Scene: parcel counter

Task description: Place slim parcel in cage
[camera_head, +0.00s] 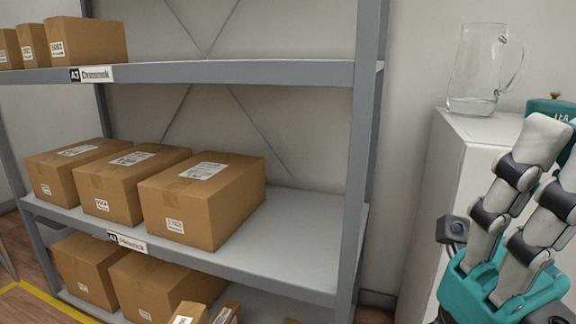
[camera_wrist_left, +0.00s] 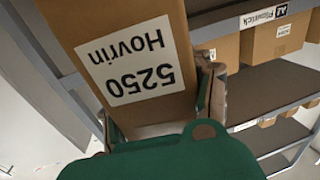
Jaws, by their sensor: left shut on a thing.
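The slim parcel (camera_wrist_left: 165,97) is a brown carton with an upside-down "5250 Hovrin" label. It fills the upper left of the left wrist view. My left gripper (camera_wrist_left: 160,125) is shut on it, with the fingers along the carton's sides and the green palm below. The parcel's far end is out of the picture. My right gripper (camera_head: 545,165) is at the right of the head view, fingers pointing up from a teal palm. It is cut off by the frame edge, and its opening is unclear. I see no cage that I can make out.
A grey shelf unit (camera_head: 345,160) holds brown cartons (camera_head: 205,195) on several levels. The right part of its middle shelf is bare. A white cabinet (camera_head: 435,200) carries a glass jug (camera_head: 477,70) and a teal object (camera_head: 550,106) beside my right gripper.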

